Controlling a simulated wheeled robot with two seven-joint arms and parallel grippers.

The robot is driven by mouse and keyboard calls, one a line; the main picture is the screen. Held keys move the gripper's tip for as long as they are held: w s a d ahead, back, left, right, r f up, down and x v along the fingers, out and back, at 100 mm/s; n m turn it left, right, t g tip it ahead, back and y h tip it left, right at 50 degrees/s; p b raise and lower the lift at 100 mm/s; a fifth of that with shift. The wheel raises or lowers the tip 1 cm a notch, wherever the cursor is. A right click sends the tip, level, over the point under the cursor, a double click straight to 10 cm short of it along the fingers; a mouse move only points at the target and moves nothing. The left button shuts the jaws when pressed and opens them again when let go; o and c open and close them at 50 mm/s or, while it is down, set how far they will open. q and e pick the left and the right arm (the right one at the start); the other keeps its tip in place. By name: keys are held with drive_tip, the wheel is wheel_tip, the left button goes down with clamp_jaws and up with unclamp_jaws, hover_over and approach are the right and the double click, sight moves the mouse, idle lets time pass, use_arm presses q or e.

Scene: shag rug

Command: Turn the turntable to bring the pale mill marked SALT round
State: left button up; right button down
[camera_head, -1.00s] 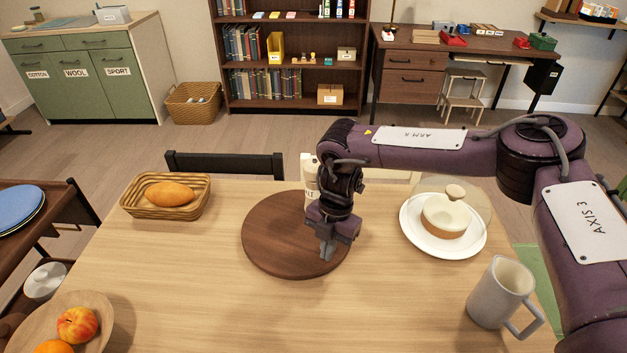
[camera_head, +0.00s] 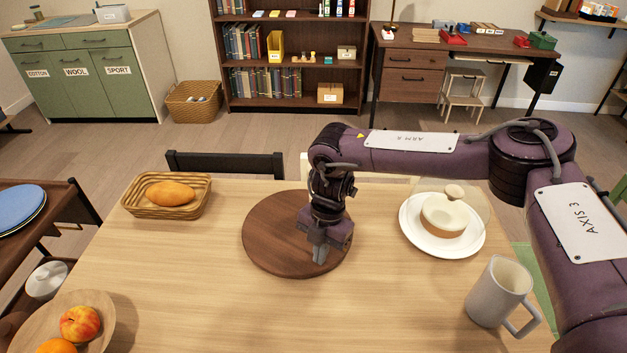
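The turntable (camera_head: 268,232) is a round dark brown wooden disc on the table. My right gripper (camera_head: 319,260) points down over its front right part, with its fingers close together and nothing seen between them. I cannot tell whether the fingertips touch the disc. A pale sliver (camera_head: 303,165), seemingly part of the pale mill, shows just left of my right arm above the disc's far side. The arm hides the rest of it, and no lettering is readable now. My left gripper is not in view.
A wicker basket with a bread roll (camera_head: 170,193) stands left of the turntable. A fruit bowl (camera_head: 98,326) is front left. The front middle is clear.

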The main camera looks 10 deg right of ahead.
sight(296, 268)
drive_tip(key=shift+s+a+f, duration=0.15)
drive_tip(key=shift+s+a, duration=0.05)
drive_tip(key=shift+a, duration=0.05)
idle(0.3)
drive_tip(key=shift+s+a, duration=0.15)
drive_tip(key=shift+a, duration=0.7)
drive_tip(key=shift+a, duration=0.8)
drive_tip(key=shift+a, duration=0.8)
idle(0.3)
